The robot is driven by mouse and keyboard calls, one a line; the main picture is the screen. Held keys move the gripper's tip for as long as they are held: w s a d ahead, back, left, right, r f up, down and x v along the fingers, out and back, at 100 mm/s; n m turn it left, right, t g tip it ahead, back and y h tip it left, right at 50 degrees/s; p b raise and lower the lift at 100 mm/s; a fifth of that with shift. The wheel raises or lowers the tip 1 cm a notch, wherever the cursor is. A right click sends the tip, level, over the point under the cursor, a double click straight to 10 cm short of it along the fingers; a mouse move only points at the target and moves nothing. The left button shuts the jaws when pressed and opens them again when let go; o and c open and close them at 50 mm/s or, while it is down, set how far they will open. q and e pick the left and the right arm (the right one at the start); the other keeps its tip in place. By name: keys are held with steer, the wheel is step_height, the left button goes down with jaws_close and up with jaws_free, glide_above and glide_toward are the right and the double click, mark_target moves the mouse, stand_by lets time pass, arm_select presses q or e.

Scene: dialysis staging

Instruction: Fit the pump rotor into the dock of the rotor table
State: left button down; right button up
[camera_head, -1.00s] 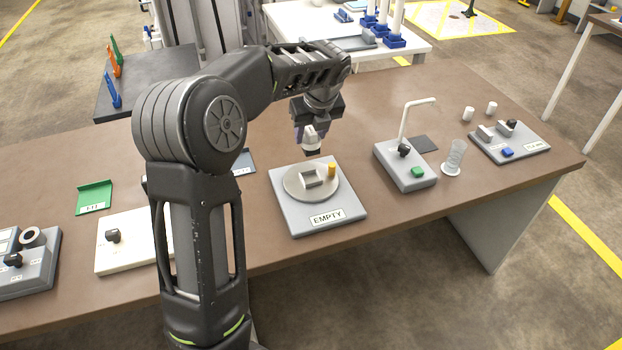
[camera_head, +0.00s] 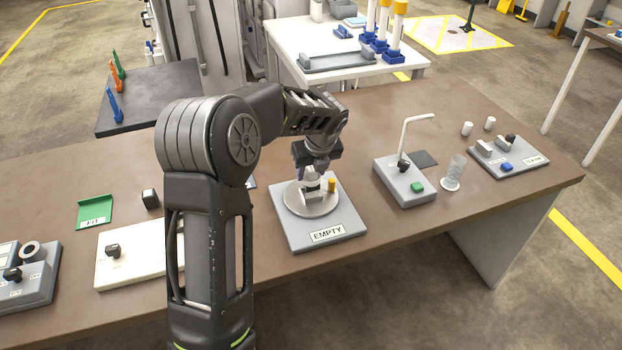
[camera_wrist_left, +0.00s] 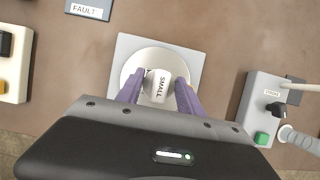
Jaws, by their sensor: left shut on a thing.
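The rotor table is a grey square base (camera_head: 352,213) with an "EMPTY" label, a round light disc (camera_head: 293,204) and a yellow post (camera_head: 332,185). My left gripper (camera_head: 310,180) is low over the middle of the disc. It is shut on the pump rotor (camera_head: 311,186), a pale piece that the wrist view shows between the purple fingers (camera_wrist_left: 160,88), marked "SMALL" (camera_wrist_left: 159,86). The grey dock block on the disc is hidden under the gripper and rotor. I cannot tell whether the rotor is seated in it. My right gripper is not in view.
A grey device with a bent spout (camera_head: 406,182) and a clear coiled cup (camera_head: 454,172) stand to the right. A green "FIT" tray (camera_head: 95,211) and a white panel (camera_head: 125,262) lie to the left. A "FAULT" tray (camera_wrist_left: 88,10) lies behind the rotor table.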

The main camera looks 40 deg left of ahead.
mark_target(311, 179)
arm_select(q)
steer(key=shift+f, duration=1.5)
steer(key=shift+f, duration=0.15)
steer(key=c, duration=0.7)
jaws_free()
steer(key=shift+c, duration=0.2)
steer(key=b+v, duration=0.1)
steer(key=v, duration=1.1)
